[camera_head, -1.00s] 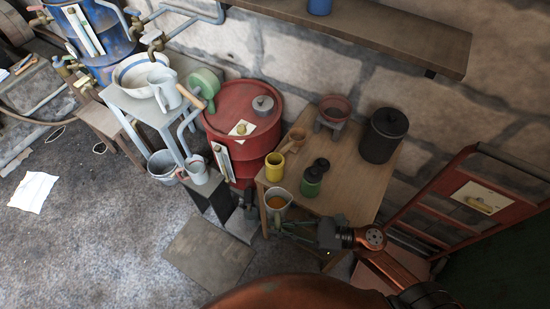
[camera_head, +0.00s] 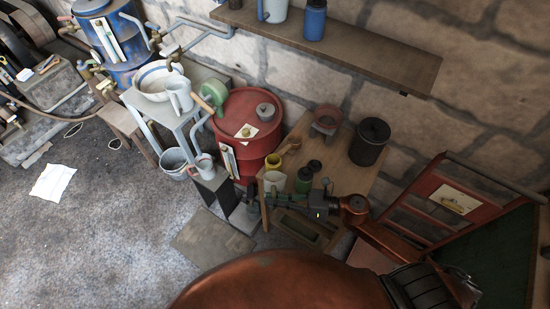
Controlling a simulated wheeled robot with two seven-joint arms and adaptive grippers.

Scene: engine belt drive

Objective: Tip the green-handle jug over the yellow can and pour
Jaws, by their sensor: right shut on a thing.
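The yellow can (camera_head: 273,161) stands on the wooden table near its left edge. The pale jug (camera_head: 274,181) is just in front of the can in the picture, close to its near side and partly covering it. The jug looks tipped, but I cannot tell how far, and its orange contents no longer show clearly. My right gripper (camera_head: 290,201) is shut on the jug's green handle, most of which the fingers hide. I cannot see any liquid running into the can. My left gripper is not in view.
A dark-lidded green bottle (camera_head: 305,179) stands right of the jug, close to my gripper. A wooden scoop (camera_head: 290,154), a reddish bowl on a stand (camera_head: 326,121) and a black pot (camera_head: 369,142) stand farther back. A red drum (camera_head: 248,128) is left of the table.

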